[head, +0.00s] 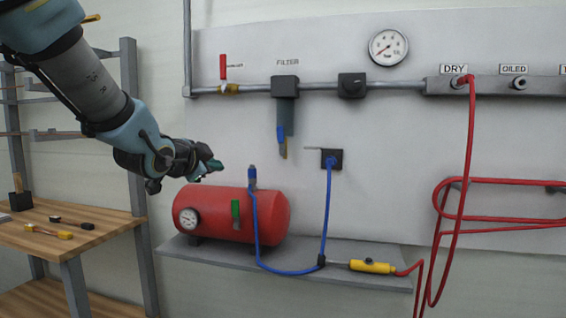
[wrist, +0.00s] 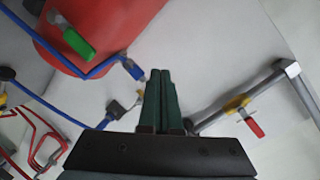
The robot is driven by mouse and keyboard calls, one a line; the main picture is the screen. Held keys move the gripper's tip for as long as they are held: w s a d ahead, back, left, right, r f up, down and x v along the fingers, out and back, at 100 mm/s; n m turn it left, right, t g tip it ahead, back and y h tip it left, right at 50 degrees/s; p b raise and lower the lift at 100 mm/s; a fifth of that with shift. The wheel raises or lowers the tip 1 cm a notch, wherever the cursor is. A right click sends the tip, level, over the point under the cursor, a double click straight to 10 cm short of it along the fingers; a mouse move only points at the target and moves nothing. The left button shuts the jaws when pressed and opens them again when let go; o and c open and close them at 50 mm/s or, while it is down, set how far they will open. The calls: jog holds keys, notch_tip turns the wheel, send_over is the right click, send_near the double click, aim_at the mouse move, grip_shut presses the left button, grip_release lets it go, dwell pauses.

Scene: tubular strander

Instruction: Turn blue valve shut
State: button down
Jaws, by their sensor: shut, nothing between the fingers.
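A blue valve lever (head: 281,134) stands roughly vertical below the dark filter (head: 285,95), with a brass part at its lower end. I do not make it out in the wrist view. My gripper (head: 214,164) has green fingers and is shut and empty. In the head view it is left of and a little below the blue lever, above the red tank's top. In the wrist view my gripper (wrist: 160,73) shows its fingers pressed together, with nothing between them, near a blue hose fitting (wrist: 133,69).
The red tank (head: 270,210) carries a green lever (head: 235,212) and a blue hose fitting (head: 252,178). A blue hose (head: 325,215) loops to a wall socket (head: 338,159). A red-handled valve (head: 223,66) sits on the pipe. Red hose (head: 470,150) hangs at right. A wooden bench (head: 95,228) stands left.

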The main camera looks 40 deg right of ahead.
aim_at(281, 141)
jog(key=s+d+r+m+g+h+b, duration=0.4)
jog(key=s+d+r+m, duration=0.3)
jog(key=s+d+m, duration=0.35)
jog(key=w+d+h+p, duration=0.2)
jog(key=d+p, duration=0.2)
jog(key=d, duration=0.5)
jog(key=shift+m, duration=0.25)
jog(key=w+a, duration=0.1)
jog(key=w+a+p, duration=0.1)
jog(key=w, duration=0.1)
jog(key=shift+w+a+f, duration=0.15)
jog(key=shift+a+f, duration=0.05)
jog(key=shift+y, duration=0.3)
